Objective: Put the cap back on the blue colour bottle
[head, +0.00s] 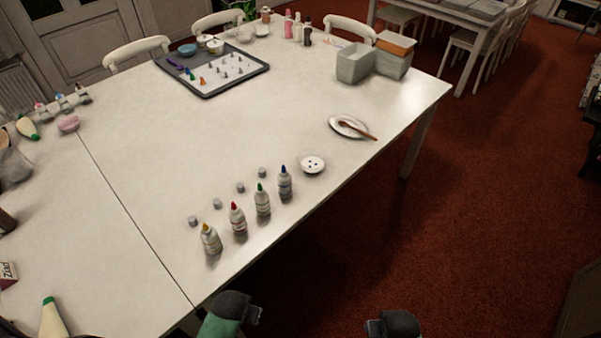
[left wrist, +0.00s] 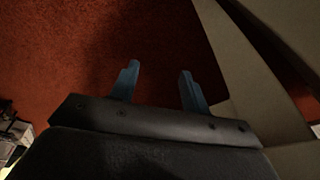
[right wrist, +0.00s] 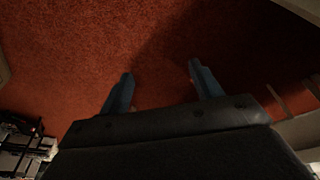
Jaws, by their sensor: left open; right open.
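The blue colour bottle (head: 285,183) stands upright on the white table, a white bottle with a blue nozzle, uncapped. It is at the right end of a row with a green-tipped (head: 262,200), a red-tipped (head: 237,218) and an orange-tipped bottle (head: 211,239). Small grey caps stand behind the row; the one nearest the blue bottle is a grey cap (head: 262,172). My left gripper (left wrist: 157,88) is open and empty, off the table's near edge with red carpet behind it. My right gripper (right wrist: 160,92) is open and empty over the carpet.
A small dish (head: 312,165) with blue dots sits right of the blue bottle. A plate with a wooden spoon (head: 357,130) lies near the table's right edge. A baking tray (head: 205,88) and grey bins (head: 354,65) stand farther back. The table centre is clear.

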